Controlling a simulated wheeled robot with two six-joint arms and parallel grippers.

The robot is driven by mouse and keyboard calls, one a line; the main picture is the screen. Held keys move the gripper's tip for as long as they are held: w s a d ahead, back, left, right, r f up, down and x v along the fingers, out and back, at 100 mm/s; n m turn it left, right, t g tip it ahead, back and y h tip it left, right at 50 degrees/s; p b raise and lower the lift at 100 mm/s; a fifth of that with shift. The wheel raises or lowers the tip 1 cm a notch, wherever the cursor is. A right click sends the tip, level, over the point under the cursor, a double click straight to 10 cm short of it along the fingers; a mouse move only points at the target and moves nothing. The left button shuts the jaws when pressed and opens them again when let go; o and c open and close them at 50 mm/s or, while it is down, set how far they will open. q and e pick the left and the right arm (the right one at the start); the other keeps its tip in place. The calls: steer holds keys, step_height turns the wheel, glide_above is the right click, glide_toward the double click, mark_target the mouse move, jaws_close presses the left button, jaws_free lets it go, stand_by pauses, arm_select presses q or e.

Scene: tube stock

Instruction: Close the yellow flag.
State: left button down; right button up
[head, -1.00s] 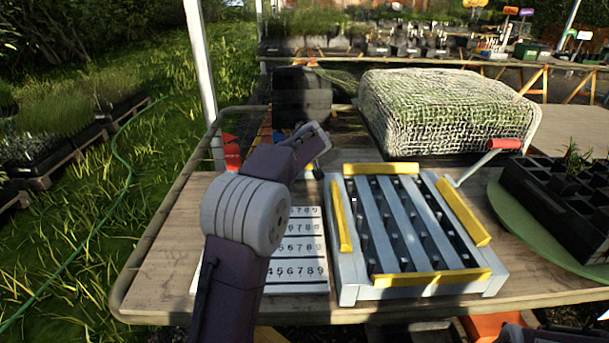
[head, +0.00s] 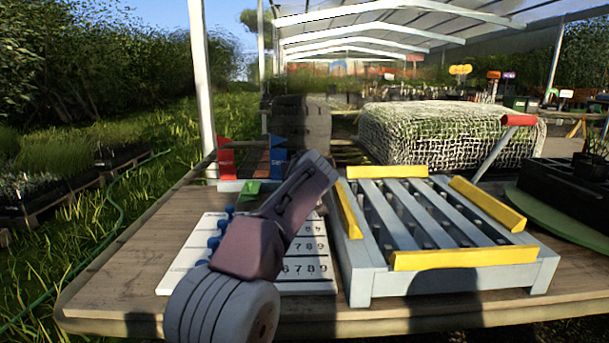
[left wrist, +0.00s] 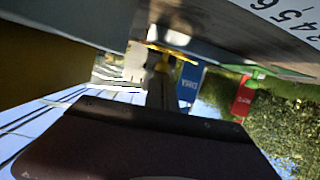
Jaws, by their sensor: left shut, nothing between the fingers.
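In the left wrist view a small yellow piece (left wrist: 172,52) lies just past my left gripper (left wrist: 160,88). It may be the yellow flag, but I cannot tell whether it stands or lies flat. In the head view my left arm covers that spot. The red flag (head: 226,158) and the blue flag (head: 277,157) stand upright at the back of the number board (head: 185,268). My right gripper is out of view.
A grey slatted frame (head: 365,290) with yellow edge strips and a red-handled lever (head: 518,120) stands right of the board. Behind it is a net-covered bale (head: 435,140). Black trays (head: 555,190) sit far right. The wooden table (head: 110,290) is bare at left.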

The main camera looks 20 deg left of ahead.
arm_select(q)
steer(key=shift+s+d+f+b, duration=0.1)
steer(key=shift+s+f+b, duration=0.1)
steer(key=shift+f+b, duration=0.15)
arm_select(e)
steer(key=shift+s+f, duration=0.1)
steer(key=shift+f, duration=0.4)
